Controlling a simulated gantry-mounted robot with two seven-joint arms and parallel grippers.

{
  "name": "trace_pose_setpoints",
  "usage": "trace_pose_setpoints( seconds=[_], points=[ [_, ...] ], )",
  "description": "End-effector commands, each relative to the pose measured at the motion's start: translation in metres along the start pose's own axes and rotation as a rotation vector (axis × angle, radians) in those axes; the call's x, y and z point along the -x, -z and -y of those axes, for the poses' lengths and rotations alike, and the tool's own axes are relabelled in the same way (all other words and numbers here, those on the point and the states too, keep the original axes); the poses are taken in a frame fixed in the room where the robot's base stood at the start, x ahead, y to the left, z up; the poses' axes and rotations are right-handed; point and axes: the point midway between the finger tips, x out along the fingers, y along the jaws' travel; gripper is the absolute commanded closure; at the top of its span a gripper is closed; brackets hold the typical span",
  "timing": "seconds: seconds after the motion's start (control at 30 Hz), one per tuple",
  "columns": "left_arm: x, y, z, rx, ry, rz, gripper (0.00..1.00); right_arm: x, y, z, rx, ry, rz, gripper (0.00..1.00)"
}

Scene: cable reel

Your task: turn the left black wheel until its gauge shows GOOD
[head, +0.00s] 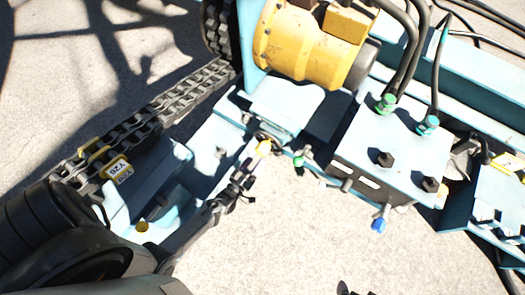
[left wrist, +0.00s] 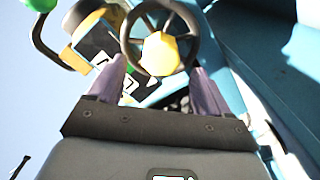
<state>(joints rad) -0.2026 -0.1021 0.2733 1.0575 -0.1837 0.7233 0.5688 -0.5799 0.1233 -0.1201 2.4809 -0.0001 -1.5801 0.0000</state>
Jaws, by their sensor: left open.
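A small black wheel with a yellow hub (left wrist: 160,52) fills the top middle of the left wrist view. In the head view its yellow hub (head: 264,147) shows in front of the blue machine. My left gripper (head: 250,158) is open at the wheel, and its two purple-grey fingers (left wrist: 158,72) stand on either side of the wheel's lower part. I cannot tell whether they touch the rim. A black and white marked part (left wrist: 115,72) shows behind the wheel, and its reading is not legible. A dark tip (head: 345,289) at the head view's bottom edge may be my right gripper.
A yellow motor (head: 305,45) stands above the wheel. A pale blue box (head: 385,140) with cables and black knobs is to the right. A chain (head: 150,118) runs along the left. Bare concrete (head: 290,235) lies below the machine.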

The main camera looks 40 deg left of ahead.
Motion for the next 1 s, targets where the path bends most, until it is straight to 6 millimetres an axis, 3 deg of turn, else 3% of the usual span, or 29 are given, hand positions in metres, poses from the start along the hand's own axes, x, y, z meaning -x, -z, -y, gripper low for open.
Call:
trace_pose_setpoints(
  seconds=[0.2, 0.4, 0.6, 0.9, 1.0],
  points=[
    [-0.038, -0.002, 0.003, -0.002, -0.001, -0.002, 0.21, -0.019, -0.006, 0.001, 0.000, 0.000, 0.000, 0.00],
    [-0.061, -0.002, 0.002, -0.002, 0.000, -0.001, 0.21, -0.028, -0.009, 0.002, -0.002, 0.002, 0.000, 0.00],
    [-0.072, -0.001, 0.001, -0.002, 0.001, 0.000, 0.21, -0.032, -0.010, 0.002, -0.004, 0.003, 0.000, 0.00],
    [-0.073, 0.000, 0.001, -0.002, 0.001, 0.001, 0.21, -0.032, -0.010, 0.002, -0.004, 0.003, 0.001, 0.00],
    [-0.073, 0.000, 0.001, -0.002, 0.001, 0.001, 0.36, -0.032, -0.010, 0.002, -0.004, 0.003, 0.001, 0.00]
  ],
)
